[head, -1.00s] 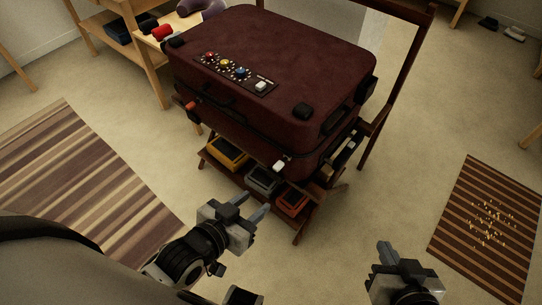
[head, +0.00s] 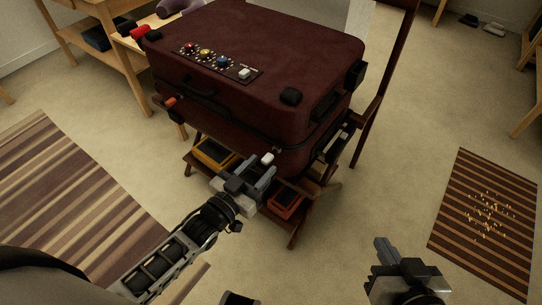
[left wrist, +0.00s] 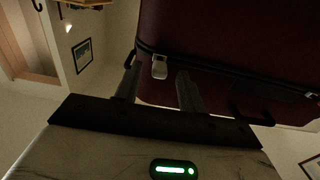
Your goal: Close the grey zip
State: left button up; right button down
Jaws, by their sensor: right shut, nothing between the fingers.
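A dark red suitcase (head: 235,60) lies shut-looking on a wooden stand. The pale grey zip pull (head: 267,159) hangs at its near front corner. In the left wrist view the grey zip pull (left wrist: 159,67) shows against the dark zip line, in the gap between my fingers and beyond the fingertips. My left gripper (head: 264,174) is open and empty just below and in front of the pull; its fingers (left wrist: 158,80) also show in the wrist view. My right gripper (head: 383,246) is shut and empty over the floor at lower right. How far the zip is drawn is not clear.
An orange-red pull (head: 170,101) sits at the suitcase's left end. Yellow (head: 214,151) and red (head: 286,203) boxes rest on the stand's lower shelf. The stand's tall post (head: 378,95) rises at right. The floor between stand and striped mat (head: 484,223) is clear.

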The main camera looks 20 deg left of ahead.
aim_at(270, 156)
pick_arm(q)
jog(key=x, duration=0.5)
jog(key=shift+w+b, duration=0.1)
jog(key=shift+b, duration=0.2)
grip_shut()
